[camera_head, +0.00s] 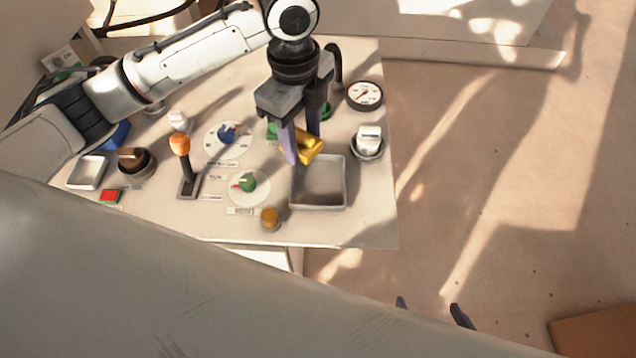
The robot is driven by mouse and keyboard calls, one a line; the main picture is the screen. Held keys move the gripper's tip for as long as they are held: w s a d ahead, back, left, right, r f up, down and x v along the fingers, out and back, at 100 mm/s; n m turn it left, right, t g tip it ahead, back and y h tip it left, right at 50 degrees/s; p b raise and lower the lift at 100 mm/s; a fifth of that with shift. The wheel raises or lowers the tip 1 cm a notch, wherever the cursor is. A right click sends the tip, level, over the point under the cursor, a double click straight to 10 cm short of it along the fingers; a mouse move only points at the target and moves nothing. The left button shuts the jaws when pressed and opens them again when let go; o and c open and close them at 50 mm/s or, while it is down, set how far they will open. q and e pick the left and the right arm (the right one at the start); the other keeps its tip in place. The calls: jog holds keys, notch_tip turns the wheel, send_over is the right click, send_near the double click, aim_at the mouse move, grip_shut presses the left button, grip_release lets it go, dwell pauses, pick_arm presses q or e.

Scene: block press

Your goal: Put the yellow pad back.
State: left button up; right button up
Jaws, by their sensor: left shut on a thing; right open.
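The yellow pad (309,147) is held between the fingers of my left gripper (301,145), above the back edge of a square grey tray (318,187). It looks tilted, and the fingers hide part of it. The tray's floor looks empty. My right gripper (432,308) shows only as two dark fingertips at the bottom, apart from each other, open and empty, off the table's front edge.
Around the tray stand a white block on a round base (368,142), a gauge (364,95), a green knob (247,182), a blue knob (227,133), an orange-topped lever (180,145) and an amber button (270,218).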

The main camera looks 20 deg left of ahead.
aim_at(318, 184)
pick_arm(q)
jog(key=f+m, duration=0.1)
jog(key=m, duration=0.2)
jog(key=w+d+f+m, duration=0.1)
jog(key=f+m, duration=0.1)
jog(key=m, duration=0.1)
jog(key=w+f+m+b, duration=0.1)
jog(key=m, duration=0.2)
jog(key=shift+w+d+f, duration=0.15)
jog(key=shift+d+f, duration=0.1)
jog(key=shift+d, duration=0.1)
jog(key=f+m, duration=0.1)
jog(key=f, duration=0.6)
jog(key=f+m, duration=0.1)
jog(key=f, duration=0.3)
jog(key=shift+w+d+m+b, duration=0.15)
jog(key=shift+w+m+b, duration=0.15)
jog(key=shift+b, duration=0.1)
jog(key=shift+f, duration=0.2)
jog(key=o, duration=1)
jog(key=shift+r, duration=0.1)
